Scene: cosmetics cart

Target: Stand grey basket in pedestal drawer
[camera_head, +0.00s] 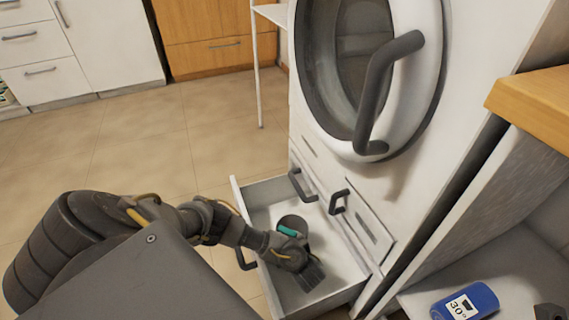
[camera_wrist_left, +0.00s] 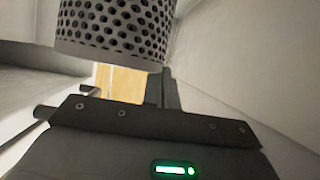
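The grey basket (camera_head: 292,222) is inside the pulled-out white pedestal drawer (camera_head: 325,300), partly hidden behind my left wrist in the head view. In the left wrist view the basket (camera_wrist_left: 115,25) is close at the top, a round perforated wall with a plain band at its lower edge in the picture; the rest is cut off. My right gripper is out of view.
A white front-loading machine with a grey door handle (camera_head: 378,95) rises above the drawer. More handles (camera_head: 340,201) are on the front beside it. A blue bottle (camera_head: 465,302) lies on a white surface at lower right. Tiled floor is clear at left.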

